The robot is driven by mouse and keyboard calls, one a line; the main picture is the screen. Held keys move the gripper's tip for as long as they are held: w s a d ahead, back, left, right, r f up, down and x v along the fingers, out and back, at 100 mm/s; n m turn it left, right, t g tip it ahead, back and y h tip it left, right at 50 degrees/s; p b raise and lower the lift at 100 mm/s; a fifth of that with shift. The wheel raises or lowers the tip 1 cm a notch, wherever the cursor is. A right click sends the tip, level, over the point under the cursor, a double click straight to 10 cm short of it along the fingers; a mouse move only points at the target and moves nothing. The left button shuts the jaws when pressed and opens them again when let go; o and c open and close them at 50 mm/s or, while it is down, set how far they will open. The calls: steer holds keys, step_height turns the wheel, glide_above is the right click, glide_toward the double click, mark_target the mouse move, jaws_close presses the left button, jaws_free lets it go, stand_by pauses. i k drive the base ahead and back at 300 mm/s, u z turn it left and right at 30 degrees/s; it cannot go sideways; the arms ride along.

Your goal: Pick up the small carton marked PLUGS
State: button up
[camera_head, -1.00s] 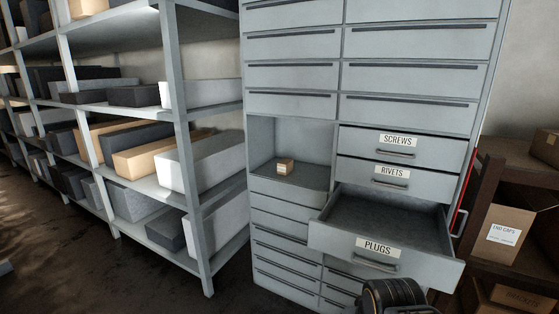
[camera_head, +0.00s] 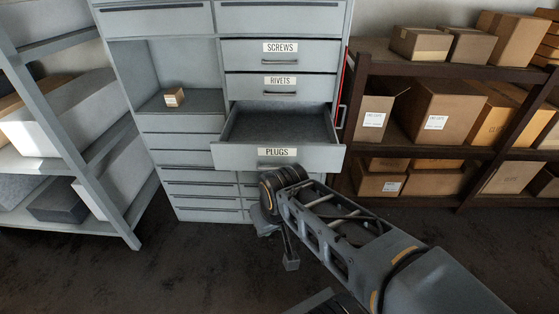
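A small brown carton (camera_head: 174,97) with a pale label sits in the open bay at the left of the grey drawer cabinet. Its print is too small to read. To its right, the drawer marked PLUGS (camera_head: 225,157) is pulled out, and the part of its inside that shows is empty. My arm reaches up from the lower right to the front of this drawer. My gripper (camera_head: 268,222) hangs at the arm's far end, below the drawer front and apart from the carton. It is partly hidden, and its fingers cannot be made out clearly.
Shut drawers marked SCREWS (camera_head: 280,47) and RIVETS (camera_head: 280,80) are above the open one. A grey shelf rack (camera_head: 88,178) stands at the left. A dark rack (camera_head: 390,152) with several cardboard boxes stands at the right. The floor (camera_head: 190,262) in front is clear.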

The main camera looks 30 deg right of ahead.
mark_target(174, 97)
steer(key=u, duration=0.15)
steer(key=i, duration=0.4)
steer(key=u, duration=0.65)
steer(key=i, duration=2)
steer(key=z, duration=0.3)
